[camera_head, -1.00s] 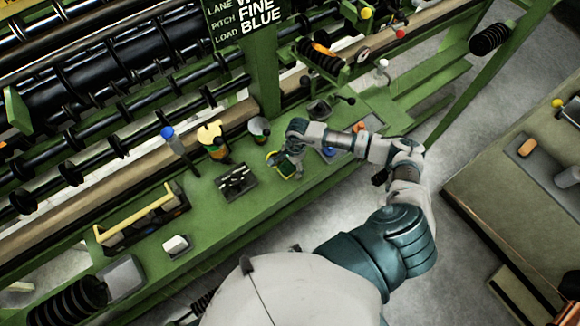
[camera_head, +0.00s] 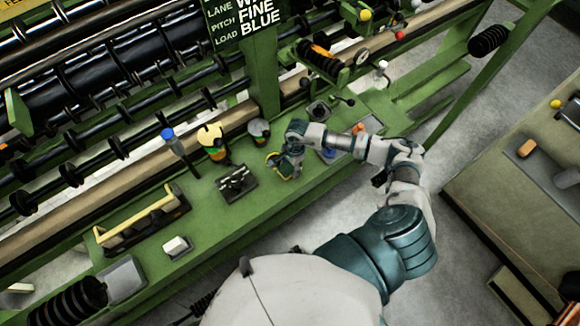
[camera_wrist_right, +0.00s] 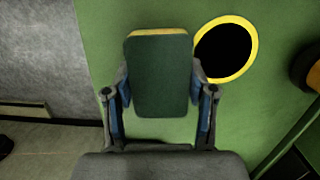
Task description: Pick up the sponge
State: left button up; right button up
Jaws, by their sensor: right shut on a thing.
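The sponge (camera_wrist_right: 160,80) is a rounded block with a dark green face and a yellow edge. In the right wrist view it stands between the two fingers of my right gripper (camera_wrist_right: 160,100), which is shut on its sides. In the head view my right gripper (camera_head: 287,162) is low over the green bench, and the sponge (camera_head: 284,168) shows there only as a small green and yellow patch, partly hidden by the gripper. I cannot tell whether the sponge touches the bench. My left gripper is not in view.
A yellow-rimmed black round opening (camera_wrist_right: 226,50) is right beside the sponge. On the green bench (camera_head: 225,225) are a dark slotted block (camera_head: 236,183), a small white block (camera_head: 177,246), a yellow-handled tray (camera_head: 135,219) and a blue-topped tool (camera_head: 172,139). Machine rollers rise behind.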

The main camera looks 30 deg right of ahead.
aim_at(289, 167)
jog(key=shift+r, duration=0.6)
notch_tip(289, 167, up, 3)
jog(key=shift+f, duration=0.2)
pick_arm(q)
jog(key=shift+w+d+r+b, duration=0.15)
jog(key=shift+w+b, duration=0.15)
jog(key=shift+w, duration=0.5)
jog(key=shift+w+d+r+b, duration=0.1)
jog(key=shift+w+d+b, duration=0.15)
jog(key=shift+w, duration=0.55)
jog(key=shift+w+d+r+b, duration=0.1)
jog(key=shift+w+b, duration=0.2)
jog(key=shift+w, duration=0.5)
pick_arm(e)
jog(key=s+a+r, duration=0.1)
jog(key=s+a, duration=0.8)
jog(key=s, duration=0.4)
jog(key=shift+s+r, duration=0.15)
jog(key=shift+r, duration=0.15)
jog(key=shift+c, duration=0.2)
